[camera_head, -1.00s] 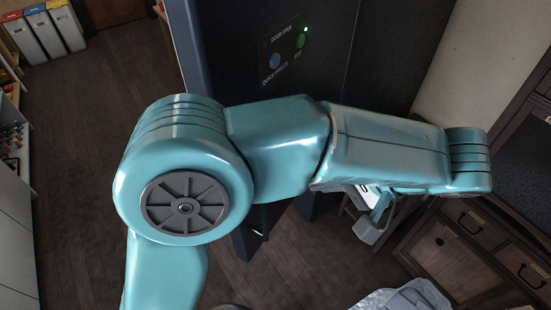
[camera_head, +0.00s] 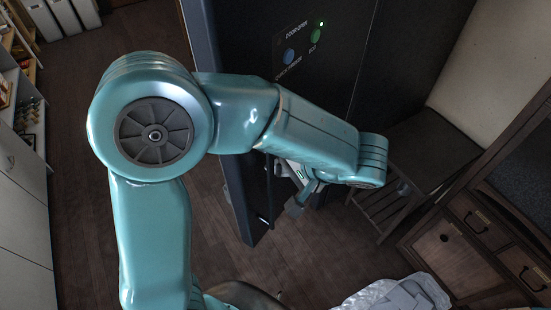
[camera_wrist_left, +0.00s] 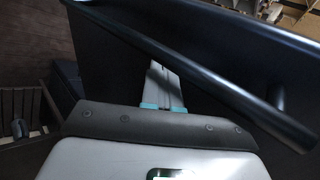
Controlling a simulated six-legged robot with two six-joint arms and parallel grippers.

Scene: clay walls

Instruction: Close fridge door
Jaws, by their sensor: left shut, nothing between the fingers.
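The fridge door (camera_head: 285,90) is a tall dark panel with a blue-grey edge on its left and labelled buttons near the top. A dark bar handle (camera_head: 268,190) shows low on its face, partly behind my arm. How far the door stands open cannot be told. My left gripper (camera_head: 301,184) is beside the door's lower face, partly under my forearm. In the left wrist view the shut, empty gripper (camera_wrist_left: 163,85) points at the dark door, its tips close to the long handle bar (camera_wrist_left: 215,85). Contact cannot be told. My right gripper is not in view.
A wooden cabinet with drawers (camera_head: 470,240) stands at the right, with a dark-topped slatted stand (camera_head: 425,150) between it and the fridge. A crumpled silvery thing (camera_head: 400,296) is at the bottom. Shelves (camera_head: 25,110) line the left. Wooden floor (camera_head: 80,150) is clear left of the door.

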